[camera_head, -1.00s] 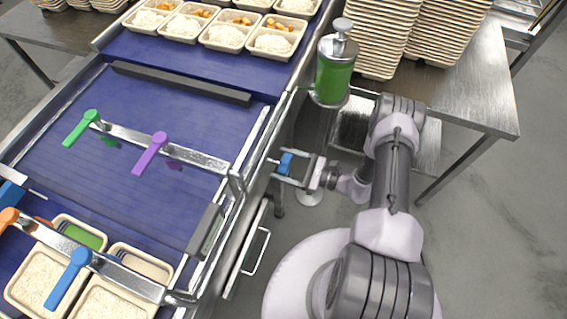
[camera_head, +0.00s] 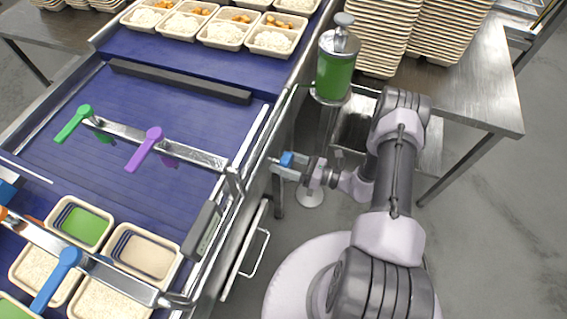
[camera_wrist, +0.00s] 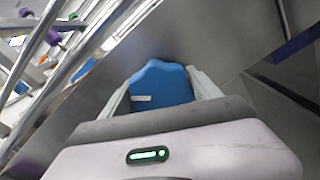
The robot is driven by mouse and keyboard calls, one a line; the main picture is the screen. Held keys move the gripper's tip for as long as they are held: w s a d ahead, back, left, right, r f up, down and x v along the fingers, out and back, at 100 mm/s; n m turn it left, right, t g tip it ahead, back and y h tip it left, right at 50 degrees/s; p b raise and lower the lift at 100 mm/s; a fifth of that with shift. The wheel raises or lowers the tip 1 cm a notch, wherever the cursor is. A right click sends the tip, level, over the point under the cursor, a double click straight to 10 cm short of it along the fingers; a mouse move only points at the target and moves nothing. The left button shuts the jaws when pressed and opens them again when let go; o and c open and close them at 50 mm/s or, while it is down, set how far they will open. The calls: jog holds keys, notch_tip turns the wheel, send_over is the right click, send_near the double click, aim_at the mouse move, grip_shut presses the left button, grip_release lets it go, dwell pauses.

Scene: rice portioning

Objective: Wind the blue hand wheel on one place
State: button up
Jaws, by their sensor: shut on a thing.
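The blue hand wheel (camera_head: 287,159) is on the side of the conveyor, near its right edge. In the wrist view the wheel (camera_wrist: 160,84) fills the space between the two fingers and looks blue with a lobed rim. A small pale mark shows on its left side. My gripper (camera_head: 285,169) reaches it from the right and is shut on it; in the wrist view the gripper (camera_wrist: 163,97) has a finger against each side. The wheel's shaft and mounting are hidden behind it.
The blue conveyor (camera_head: 60,160) carries trays of rice (camera_head: 145,257) at the lower left and more at the top. Purple (camera_head: 145,148) and green (camera_head: 73,123) levers sit on a crossbar. A green-filled dispenser (camera_head: 336,75) stands above my gripper, beside stacked trays (camera_head: 375,35).

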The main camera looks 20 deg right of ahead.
jog(key=m+b, duration=0.1)
jog(key=m, duration=0.6)
jog(key=shift+w+f, duration=0.1)
jog(key=shift+f, duration=0.05)
jog(key=m+b, duration=0.1)
jog(key=m, duration=0.6)
jog(key=shift+f+m, duration=0.1)
jog(key=shift+m, duration=0.2)
jog(key=m, duration=0.3)
jog(key=shift+m+b, duration=0.3)
jog(key=m, duration=0.3)
jog(key=shift+f+m, duration=0.1)
jog(key=shift+m, duration=0.2)
jog(key=m, duration=0.6)
jog(key=shift+f, duration=0.1)
jog(key=shift+m, duration=0.4)
jog(key=o, duration=1.4)
